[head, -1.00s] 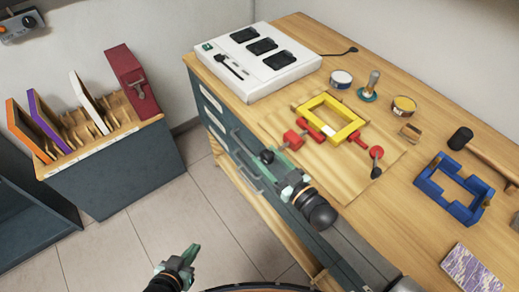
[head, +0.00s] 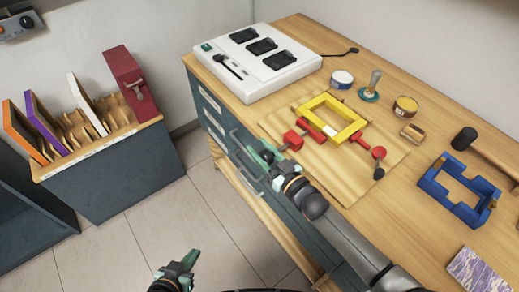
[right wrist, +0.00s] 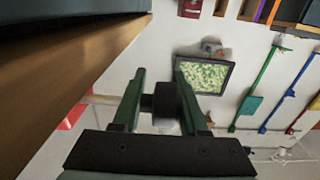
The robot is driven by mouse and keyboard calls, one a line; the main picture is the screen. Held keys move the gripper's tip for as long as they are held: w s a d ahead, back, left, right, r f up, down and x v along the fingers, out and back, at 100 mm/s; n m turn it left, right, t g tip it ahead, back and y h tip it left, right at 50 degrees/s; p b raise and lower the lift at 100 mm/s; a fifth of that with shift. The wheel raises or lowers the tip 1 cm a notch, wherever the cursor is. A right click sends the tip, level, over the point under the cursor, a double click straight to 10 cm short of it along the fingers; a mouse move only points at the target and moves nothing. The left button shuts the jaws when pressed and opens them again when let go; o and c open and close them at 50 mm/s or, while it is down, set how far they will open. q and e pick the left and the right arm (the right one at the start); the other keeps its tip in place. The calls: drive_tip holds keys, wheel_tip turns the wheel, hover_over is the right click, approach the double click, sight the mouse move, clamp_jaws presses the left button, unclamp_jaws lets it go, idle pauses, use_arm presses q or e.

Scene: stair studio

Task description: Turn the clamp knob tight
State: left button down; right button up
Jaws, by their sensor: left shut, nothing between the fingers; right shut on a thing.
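My right gripper (head: 263,155) is shut on the black clamp knob (right wrist: 164,100), which shows between its fingers in the right wrist view; in the head view the fingers mostly hide it. This knob is at the near-left end of a clamp with red jaws (head: 291,140). The clamp lies along a yellow frame (head: 351,130) on a thin wooden board (head: 345,187). A second black knob (head: 379,173) shows beside a red jaw at the board's right side. My left gripper (head: 181,264) is shut and empty, low over the floor.
A white charger box (head: 270,85) stands at the bench's back left. Cans (head: 405,106), a stamp-like tool (head: 371,88), a wooden block (head: 412,133), a blue frame (head: 455,205) and a mallet (head: 465,138) lie to the right. Drawer handles (head: 245,152) protrude below the bench edge.

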drive_tip(key=shift+s+a+f, duration=0.1)
drive_tip(key=shift+s+a, duration=0.15)
drive_tip(key=shift+a, duration=0.1)
clamp_jaws()
use_arm(q)
drive_tip(key=w+d+f+b, duration=0.1)
drive_tip(key=d+f+b, duration=0.2)
drive_tip(key=f+b, duration=0.9)
drive_tip(key=b, duration=0.4)
drive_tip(key=shift+w+d+f+m+h, duration=0.15)
drive_tip(key=shift+w+f+m+h, duration=0.15)
drive_tip(key=shift+f+h, duration=0.1)
use_arm(e)
drive_tip(key=t+y, duration=0.1)
drive_tip(key=t, duration=0.1)
drive_tip(key=r+t+y, duration=0.1)
drive_tip(key=t+y, duration=0.2)
drive_tip(key=shift+s+d+r+t, duration=0.1)
drive_tip(key=shift+s+r+t, duration=0.1)
drive_tip(key=shift+r+t, duration=0.1)
use_arm(q)
drive_tip(key=shift+r, duration=0.1)
use_arm(e)
drive_tip(key=o, duration=0.7)
unclamp_jaws()
drive_tip(key=shift+r, duration=0.1)
